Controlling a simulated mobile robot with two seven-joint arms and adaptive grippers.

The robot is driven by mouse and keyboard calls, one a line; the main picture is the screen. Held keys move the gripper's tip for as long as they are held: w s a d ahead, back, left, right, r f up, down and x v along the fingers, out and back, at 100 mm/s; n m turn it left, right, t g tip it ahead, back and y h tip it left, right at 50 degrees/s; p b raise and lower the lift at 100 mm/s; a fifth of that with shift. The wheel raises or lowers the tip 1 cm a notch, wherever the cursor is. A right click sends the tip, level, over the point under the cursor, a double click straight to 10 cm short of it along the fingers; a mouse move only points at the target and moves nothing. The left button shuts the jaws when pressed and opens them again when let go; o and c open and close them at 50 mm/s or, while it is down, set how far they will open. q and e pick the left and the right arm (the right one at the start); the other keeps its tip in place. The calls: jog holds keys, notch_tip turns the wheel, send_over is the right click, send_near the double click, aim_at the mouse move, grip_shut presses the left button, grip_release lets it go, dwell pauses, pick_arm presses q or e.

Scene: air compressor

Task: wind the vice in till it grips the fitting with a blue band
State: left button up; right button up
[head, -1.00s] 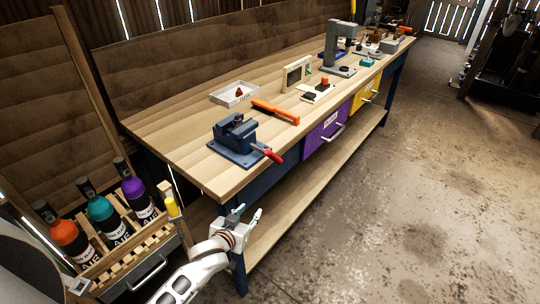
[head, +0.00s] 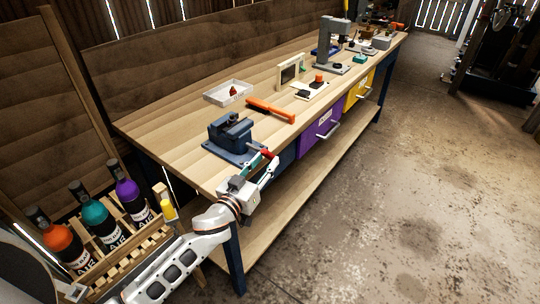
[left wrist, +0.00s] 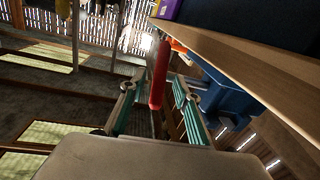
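The blue vice (head: 230,140) stands at the near corner of the workbench, with its red handle (head: 267,154) sticking out past the front edge. A small dark piece (head: 233,118) sits at the top of the jaws; I cannot make out a blue band on it. My left gripper (head: 266,168) is at the handle, off the bench's front edge. In the left wrist view the red handle (left wrist: 158,75) stands between the two open teal-padded fingers (left wrist: 156,108), with gaps on both sides. The vice body (left wrist: 228,98) shows at the right there. My right gripper is out of view.
The workbench (head: 175,125) carries an orange-handled tool (head: 270,110), a white tray (head: 229,92) and a grey press (head: 332,45). A purple drawer (head: 318,135) is under the bench. A bottle crate (head: 122,255) stands at the left.

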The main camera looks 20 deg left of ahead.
aim_at(270, 155)
pick_arm(q)
jog(key=shift+w+d, duration=0.2)
jog(key=shift+w, duration=0.75)
jog(key=shift+w+d, duration=0.15)
jog(key=shift+w, duration=0.75)
grip_shut()
jog(key=shift+g, duration=0.5)
